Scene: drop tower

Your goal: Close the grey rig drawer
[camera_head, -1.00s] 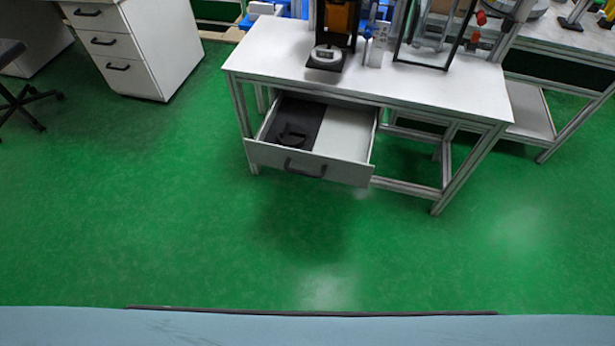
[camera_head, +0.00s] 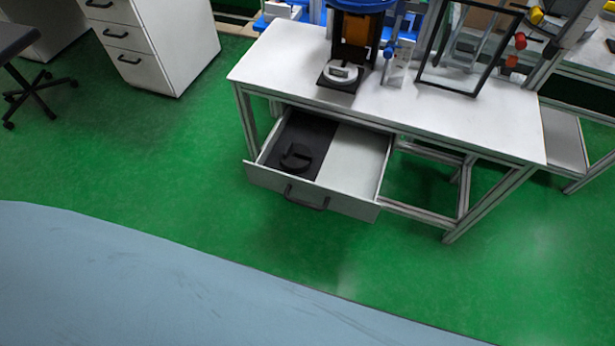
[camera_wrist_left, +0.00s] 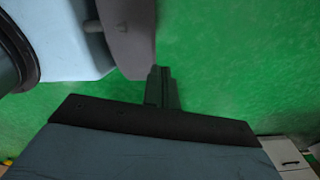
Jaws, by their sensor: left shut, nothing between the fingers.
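The grey rig drawer (camera_head: 312,190) is pulled open under the white rig table in the head view. Its front has a dark bar handle (camera_head: 307,196). Inside, a dark round piece (camera_head: 296,157) lies on a black mat on the left side, and the right side is bare. My left gripper (camera_wrist_left: 162,72) shows only in the left wrist view, shut and empty above green floor, away from the drawer. My right gripper is in neither view.
The white rig table (camera_head: 440,118) carries a drop tower with a black base (camera_head: 340,80) and a black frame (camera_head: 470,50). A white drawer cabinet (camera_head: 175,45) and a stool (camera_head: 30,70) stand at the left. Green floor in front of the drawer is clear.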

